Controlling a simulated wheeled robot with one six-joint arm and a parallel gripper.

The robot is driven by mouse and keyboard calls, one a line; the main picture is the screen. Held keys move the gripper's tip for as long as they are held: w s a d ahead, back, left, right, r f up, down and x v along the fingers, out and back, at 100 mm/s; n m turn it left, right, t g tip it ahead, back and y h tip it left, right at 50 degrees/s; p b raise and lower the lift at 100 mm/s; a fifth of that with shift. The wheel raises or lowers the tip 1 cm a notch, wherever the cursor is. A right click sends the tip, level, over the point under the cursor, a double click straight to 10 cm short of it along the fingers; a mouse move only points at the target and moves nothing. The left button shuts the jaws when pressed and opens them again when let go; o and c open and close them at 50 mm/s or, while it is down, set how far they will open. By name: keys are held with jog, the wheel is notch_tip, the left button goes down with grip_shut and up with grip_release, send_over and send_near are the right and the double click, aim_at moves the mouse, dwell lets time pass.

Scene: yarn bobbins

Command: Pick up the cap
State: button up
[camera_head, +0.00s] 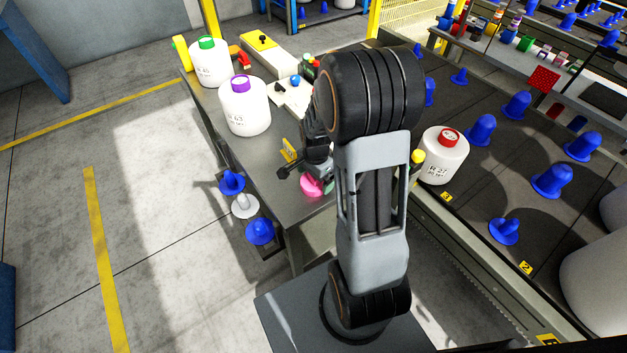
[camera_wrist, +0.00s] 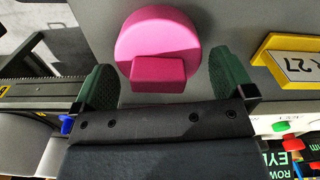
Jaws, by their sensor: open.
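The pink cap (camera_wrist: 158,40) is round with a raised block on it. In the wrist view it lies between the two green fingers of my gripper (camera_wrist: 160,80), with a gap showing on each side. My gripper is open, and no finger visibly touches the cap. In the head view the cap (camera_head: 314,186) sits on the grey table (camera_head: 262,165) near its front end. My arm hides much of the gripper (camera_head: 305,172) there.
A bobbin with a purple cap (camera_head: 246,106) and one with a green cap (camera_head: 210,62) stand on the table. A yellow label holder (camera_wrist: 290,62) is right of the cap in the wrist view. A red-capped bobbin (camera_head: 444,158) stands on the rack with blue pegs (camera_head: 551,181).

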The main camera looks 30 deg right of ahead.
jog(key=shift+f, duration=0.85)
jog(key=c, duration=0.7)
